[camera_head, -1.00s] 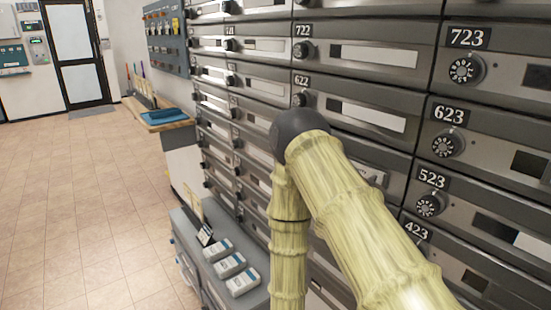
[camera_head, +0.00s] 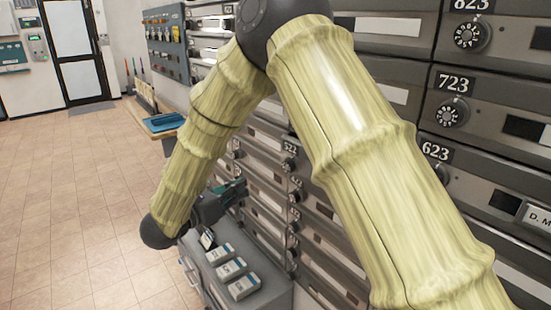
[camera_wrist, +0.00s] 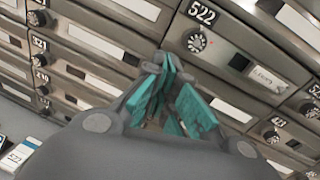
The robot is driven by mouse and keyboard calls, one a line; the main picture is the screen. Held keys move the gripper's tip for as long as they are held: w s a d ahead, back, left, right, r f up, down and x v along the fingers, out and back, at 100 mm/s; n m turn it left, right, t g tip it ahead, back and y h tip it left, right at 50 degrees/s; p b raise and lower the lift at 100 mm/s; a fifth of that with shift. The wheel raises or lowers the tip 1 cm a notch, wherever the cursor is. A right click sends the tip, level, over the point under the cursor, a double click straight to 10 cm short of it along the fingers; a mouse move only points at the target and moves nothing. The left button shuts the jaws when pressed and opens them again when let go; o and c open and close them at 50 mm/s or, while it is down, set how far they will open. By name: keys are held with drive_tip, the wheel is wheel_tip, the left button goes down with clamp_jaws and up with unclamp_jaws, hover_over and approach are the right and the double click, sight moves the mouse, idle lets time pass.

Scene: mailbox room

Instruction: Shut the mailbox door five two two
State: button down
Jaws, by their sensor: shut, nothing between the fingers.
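Mailbox door 522 (camera_wrist: 232,85) is a grey panel with a round dial, a dark slot and a name tag, in the upper right of the wrist view. Its label and dial also show in the head view (camera_head: 289,164), beside my bamboo-patterned arm. The door looks about flush with its neighbours, but I cannot tell whether it is fully shut. My gripper (camera_wrist: 176,78) has teal finger pads; it is shut and empty, in front of the mailboxes just beside door 522. In the head view my gripper (camera_head: 238,189) is low, near the wall of boxes.
A grey cabinet (camera_head: 262,293) with several small white boxes (camera_head: 231,268) on it stands below the gripper. A wooden shelf with a blue tray (camera_head: 164,122) is farther back. Other mailbox doors surround 522. The tiled floor (camera_head: 75,190) at the left is clear.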

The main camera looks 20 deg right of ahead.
wheel_tip(320, 180, up, 3)
drive_tip(key=m, duration=0.2)
drive_tip(key=g+p, duration=0.1)
drive_tip(key=p, duration=0.3)
approach(285, 158)
drive_tip(key=shift+m+h, duration=0.3)
drive_tip(key=shift+h, duration=0.1)
drive_tip(key=w+d, duration=0.1)
drive_tip(key=w+d+f, duration=0.1)
drive_tip(key=d, duration=0.1)
drive_tip(key=w+d, duration=0.1)
drive_tip(key=shift+w+d+f, duration=0.2)
drive_tip(key=shift+d+f, duration=0.1)
drive_tip(key=shift+p+x, duration=0.35)
drive_tip(key=shift+x, duration=0.4)
drive_tip(key=shift+f, duration=0.15)
